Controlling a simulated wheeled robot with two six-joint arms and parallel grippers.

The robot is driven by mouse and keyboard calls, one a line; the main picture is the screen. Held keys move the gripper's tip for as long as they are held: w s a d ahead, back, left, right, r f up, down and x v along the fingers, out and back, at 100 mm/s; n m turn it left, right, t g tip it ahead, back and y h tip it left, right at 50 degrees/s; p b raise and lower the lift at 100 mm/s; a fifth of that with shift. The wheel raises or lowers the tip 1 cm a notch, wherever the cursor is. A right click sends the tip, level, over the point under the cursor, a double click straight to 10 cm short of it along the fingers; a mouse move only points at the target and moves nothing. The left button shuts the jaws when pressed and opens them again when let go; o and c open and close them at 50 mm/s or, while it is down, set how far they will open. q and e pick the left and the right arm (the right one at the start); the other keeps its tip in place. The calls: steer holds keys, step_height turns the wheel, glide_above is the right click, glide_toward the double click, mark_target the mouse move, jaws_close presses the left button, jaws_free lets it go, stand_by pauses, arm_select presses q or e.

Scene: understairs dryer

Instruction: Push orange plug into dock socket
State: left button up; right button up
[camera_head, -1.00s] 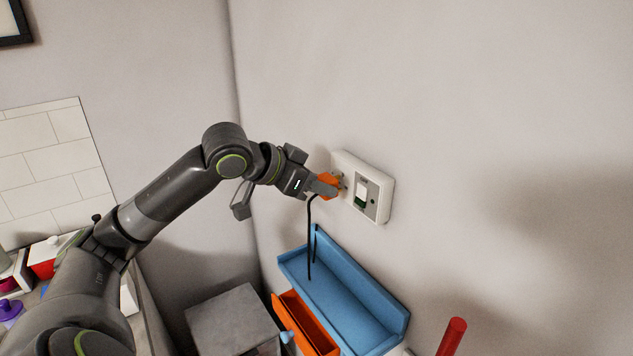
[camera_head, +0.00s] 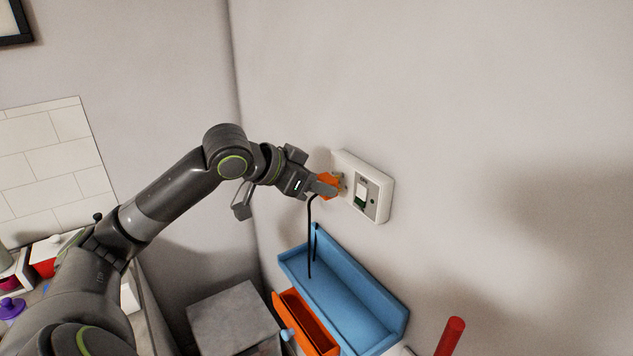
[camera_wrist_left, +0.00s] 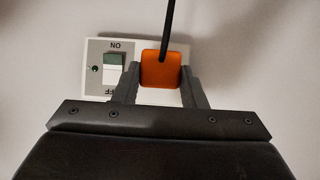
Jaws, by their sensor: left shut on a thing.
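The orange plug (camera_head: 327,184) is held between the fingers of my left gripper (camera_head: 325,188), against or very near the left end of the white wall socket (camera_head: 378,205). In the left wrist view the orange plug (camera_wrist_left: 161,69) sits between both fingers (camera_wrist_left: 160,92), with its black cord (camera_wrist_left: 168,28) running up the picture. The socket plate (camera_wrist_left: 95,55) with its rocker switch (camera_wrist_left: 114,68) lies behind and to the left. The plug covers the socket holes, so I cannot tell how deep its pins are. My right gripper is not in view.
A blue open tray (camera_head: 345,300) is below the socket, with an orange drawer (camera_head: 305,325) at its front left. A grey box (camera_head: 233,318) stands left of it. A red cylinder (camera_head: 450,337) rises at the bottom right. The wall around the socket is bare.

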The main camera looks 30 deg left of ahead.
arm_select(q)
steer(key=shift+r, duration=0.1)
stand_by(0.3)
steer(key=shift+p, duration=0.4)
steer(key=shift+w+d+p, duration=0.15)
steer(key=shift+w+d, duration=0.1)
steer(key=shift+w, duration=0.3)
steer(key=shift+w+d+p, duration=0.15)
steer(key=shift+w+d, duration=0.05)
steer(key=shift+w, duration=0.3)
steer(key=o, duration=1.1)
steer(key=shift+c, duration=0.2)
